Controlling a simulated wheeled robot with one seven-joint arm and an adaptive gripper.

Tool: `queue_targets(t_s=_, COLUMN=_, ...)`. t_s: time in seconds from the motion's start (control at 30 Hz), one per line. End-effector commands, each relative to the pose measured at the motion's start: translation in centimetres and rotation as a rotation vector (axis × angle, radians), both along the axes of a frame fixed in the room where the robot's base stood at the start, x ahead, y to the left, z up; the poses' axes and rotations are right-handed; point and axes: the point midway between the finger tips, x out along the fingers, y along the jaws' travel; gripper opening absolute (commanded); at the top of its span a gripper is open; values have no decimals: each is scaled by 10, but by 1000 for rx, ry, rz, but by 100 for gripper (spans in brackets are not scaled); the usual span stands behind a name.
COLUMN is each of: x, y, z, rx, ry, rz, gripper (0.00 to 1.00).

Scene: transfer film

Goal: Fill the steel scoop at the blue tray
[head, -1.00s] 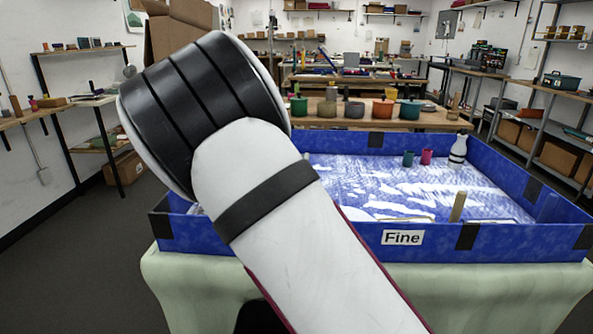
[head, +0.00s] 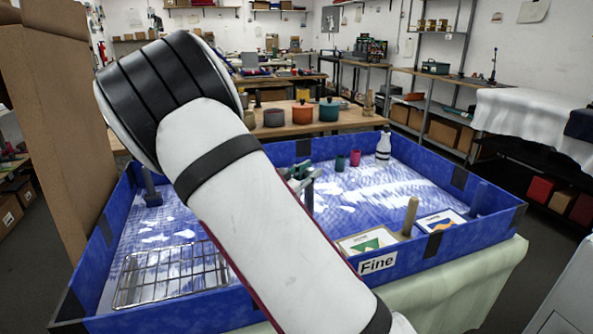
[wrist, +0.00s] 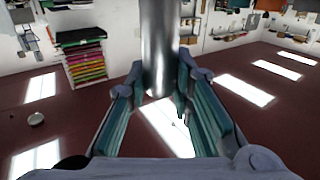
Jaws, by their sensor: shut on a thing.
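The blue tray (head: 480,231) with a "Fine" label stands in front of me in the head view, with a patchy white and blue surface inside. My gripper (wrist: 160,90) is shut on a shiny steel cylindrical thing (wrist: 160,45), which looks like part of the steel scoop. The rest of it runs out of the top of the wrist view. In the head view only a bit of my gripper (head: 306,182) shows past my arm, over the tray. My arm hides the tray's middle, and I cannot tell whether the scoop holds anything.
In the tray are a wire rack (head: 170,275), two picture cards, a wooden peg (head: 410,215), a green cup (head: 340,163), a magenta cup (head: 355,158) and a banded white bottle (head: 383,146). A large cardboard panel (head: 60,130) stands at the left. Pots sit on a table behind.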

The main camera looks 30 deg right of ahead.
Motion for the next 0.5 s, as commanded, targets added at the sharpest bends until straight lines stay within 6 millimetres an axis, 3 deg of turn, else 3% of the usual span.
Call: queue_targets(t_s=0.5, x=1, y=0, z=-23, rx=0, ry=1, rz=2, gripper=0)
